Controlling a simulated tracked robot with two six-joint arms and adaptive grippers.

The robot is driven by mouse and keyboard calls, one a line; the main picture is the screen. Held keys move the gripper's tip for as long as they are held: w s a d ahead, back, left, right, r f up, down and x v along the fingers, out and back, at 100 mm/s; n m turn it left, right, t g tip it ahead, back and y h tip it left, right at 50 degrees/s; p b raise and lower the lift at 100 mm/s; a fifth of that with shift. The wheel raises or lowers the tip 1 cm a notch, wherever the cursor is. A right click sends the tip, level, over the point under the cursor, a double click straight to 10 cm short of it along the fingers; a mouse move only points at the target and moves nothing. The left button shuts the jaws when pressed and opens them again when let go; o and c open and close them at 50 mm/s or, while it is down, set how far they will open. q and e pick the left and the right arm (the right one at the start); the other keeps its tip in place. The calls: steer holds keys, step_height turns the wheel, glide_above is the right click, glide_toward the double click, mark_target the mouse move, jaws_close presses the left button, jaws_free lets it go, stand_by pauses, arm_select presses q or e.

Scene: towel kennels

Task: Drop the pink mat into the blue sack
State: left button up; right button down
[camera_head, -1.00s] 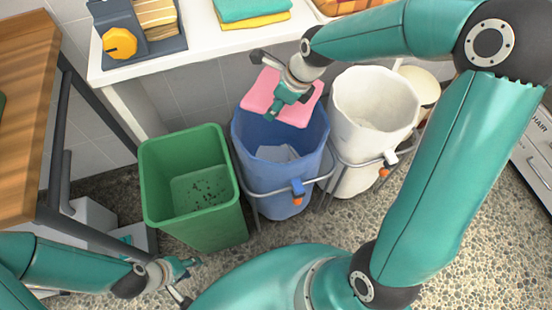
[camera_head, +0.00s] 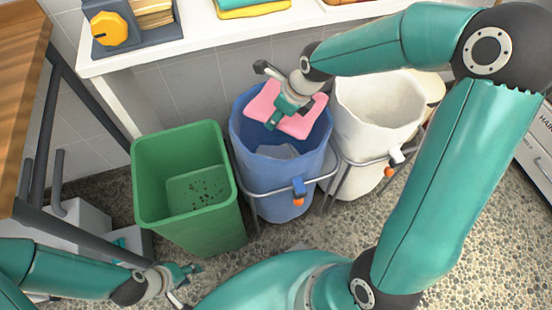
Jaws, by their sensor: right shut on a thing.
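The pink mat (camera_head: 262,104) is in my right gripper (camera_head: 283,114), which is shut on it. The mat hangs roughly flat over the mouth of the blue sack (camera_head: 258,187), towards its back rim. The sack stands open in a metal frame, with something grey-blue (camera_head: 277,150) visible inside. My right gripper and wrist hide the middle of the mat. My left gripper (camera_head: 188,284) is low at the bottom left, in front of the green bin and away from the mat; its fingers look apart with nothing between them.
A green bin (camera_head: 150,193) with dark specks inside stands left of the blue sack. A white sack (camera_head: 362,150) in a like frame stands to the right. A white shelf edge (camera_head: 190,48) runs behind them, holding a grey tray (camera_head: 158,44) and folded cloths (camera_head: 252,8).

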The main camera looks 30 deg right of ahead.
steer(key=c, duration=0.6)
jaws_free()
steer(key=v, duration=1.2)
